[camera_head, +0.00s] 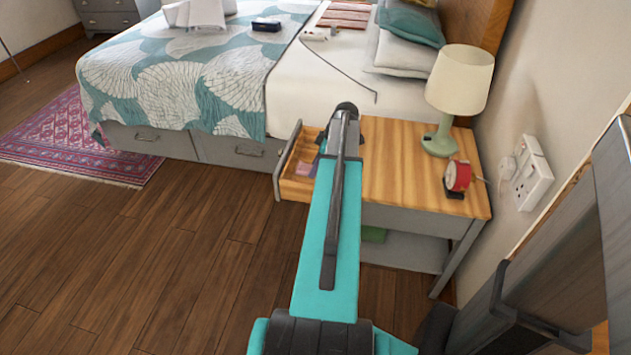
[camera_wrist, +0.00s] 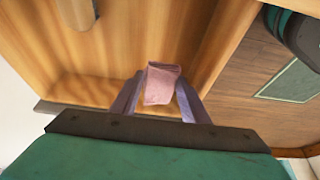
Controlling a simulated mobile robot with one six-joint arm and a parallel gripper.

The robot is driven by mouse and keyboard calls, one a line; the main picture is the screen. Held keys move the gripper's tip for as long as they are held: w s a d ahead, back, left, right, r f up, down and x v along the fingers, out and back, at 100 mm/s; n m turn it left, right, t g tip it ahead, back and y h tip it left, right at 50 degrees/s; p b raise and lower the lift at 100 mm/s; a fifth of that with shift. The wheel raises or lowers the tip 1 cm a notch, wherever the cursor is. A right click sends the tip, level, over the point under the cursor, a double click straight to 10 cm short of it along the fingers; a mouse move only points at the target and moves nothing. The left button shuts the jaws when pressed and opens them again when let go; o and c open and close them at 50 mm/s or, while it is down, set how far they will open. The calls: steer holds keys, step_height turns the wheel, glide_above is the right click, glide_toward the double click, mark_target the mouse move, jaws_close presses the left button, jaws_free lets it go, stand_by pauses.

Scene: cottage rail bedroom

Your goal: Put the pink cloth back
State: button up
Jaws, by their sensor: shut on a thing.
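The pink cloth (camera_wrist: 162,82) is a small folded piece. In the wrist view it sits between the two fingers of my gripper (camera_wrist: 160,98), which is shut on it. Cloth and fingers are over or inside a wooden compartment of the open drawer (camera_wrist: 105,88); whether the cloth touches its floor I cannot tell. In the head view the drawer (camera_head: 287,162) is pulled out from the left side of the nightstand (camera_head: 405,172). My arm hides most of the gripper there. A small pinkish patch shows in the drawer beside it.
A lamp (camera_head: 460,85) and a red clock (camera_head: 457,177) stand on the nightstand. The bed (camera_head: 310,85) is behind the drawer.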

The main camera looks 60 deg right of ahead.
steer(key=shift+f, duration=1.2)
steer(key=shift+f, duration=0.1)
steer(key=shift+f, duration=1.8)
steer(key=shift+f+b, duration=0.1)
steer(key=shift+b, duration=0.25)
steer(key=o, duration=1)
steer(key=p+v, duration=0.1)
steer(key=v, duration=1.1)
steer(key=shift+w, duration=0.2)
